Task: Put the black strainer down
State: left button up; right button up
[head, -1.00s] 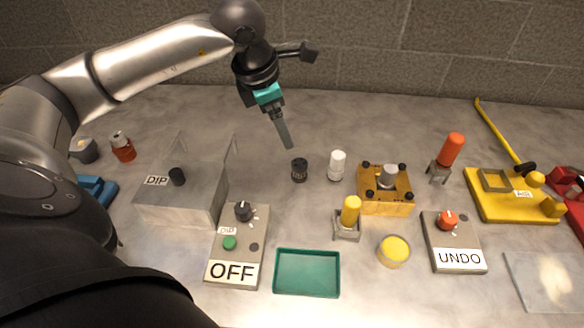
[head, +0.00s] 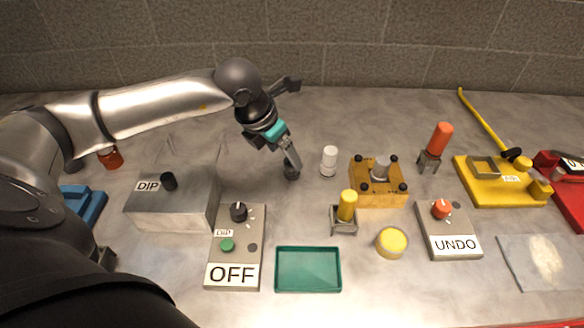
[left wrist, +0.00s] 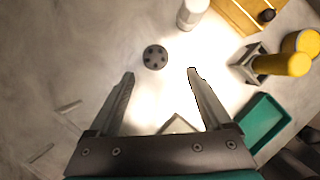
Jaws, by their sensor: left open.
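The black strainer (head: 291,174) is a small dark cylinder standing on the grey counter, left of a white cylinder. In the left wrist view the strainer (left wrist: 155,57) shows as a round black top with several small holes. My left gripper (head: 291,161) points down at it in the head view and partly covers it. In the left wrist view the open left gripper (left wrist: 161,73) has the strainer just beyond its fingertips, nearer the left one, with neither finger seen touching it. My right gripper is not in view.
The white cylinder (head: 329,161) stands close on the right, then a wooden block with black knobs (head: 378,196). A metal DIP box (head: 170,208) is on the left. A green tray (head: 308,270) and an OFF control box (head: 235,255) are in front.

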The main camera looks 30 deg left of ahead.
aim_at(292, 168)
pick_arm(q)
jog(key=shift+w+a+x, duration=0.15)
jog(key=shift+w+x, duration=0.05)
jog(key=shift+x, duration=1.3)
jog(key=shift+w+a+x, duration=0.1)
jog(key=shift+w+x, duration=0.1)
jog(key=shift+x, duration=1.3)
jog(key=shift+r, duration=0.2)
grip_shut()
